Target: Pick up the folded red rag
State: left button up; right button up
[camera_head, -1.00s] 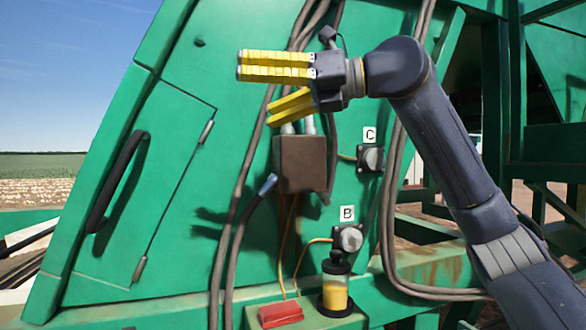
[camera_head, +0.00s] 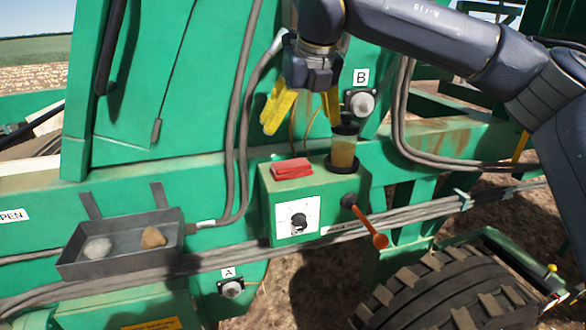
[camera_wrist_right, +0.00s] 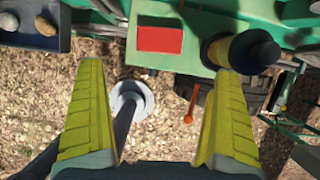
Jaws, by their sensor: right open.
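The folded red rag (camera_head: 292,169) lies flat on top of the green control box, left of the oil cup. In the right wrist view the rag (camera_wrist_right: 160,39) shows as a red rectangle ahead of and between the fingers. My right gripper (camera_head: 302,112) is open and empty, pointing down above the box with a gap over the rag. Its yellow fingers also show in the right wrist view (camera_wrist_right: 160,112), spread apart. My left gripper is not in view.
The oil cup (camera_head: 344,148) with yellow fluid stands close beside the rag. The green box (camera_head: 265,205) carries a dial and an orange-tipped lever (camera_head: 379,240). A grey tray (camera_head: 80,268) with two stones hangs at left. Hoses run behind.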

aim_at(291, 164)
jog(key=x, duration=1.4)
jog(key=shift+w+f, duration=0.25)
jog(key=shift+f, duration=0.1)
jog(key=c, duration=1)
jog(key=shift+o, duration=0.2)
jog(key=shift+r, duration=0.1)
jog(key=shift+r, duration=1.55)
jog(key=shift+s+d+r, duration=0.1)
jog(key=shift+s+r, duration=0.05)
jog(key=shift+s, duration=0.15)
jog(key=s+d, duration=0.3)
jog(key=s, duration=0.5)
jog(key=s+d, duration=0.3)
jog(key=s, duration=0.5)
jog(key=shift+s, duration=0.15)
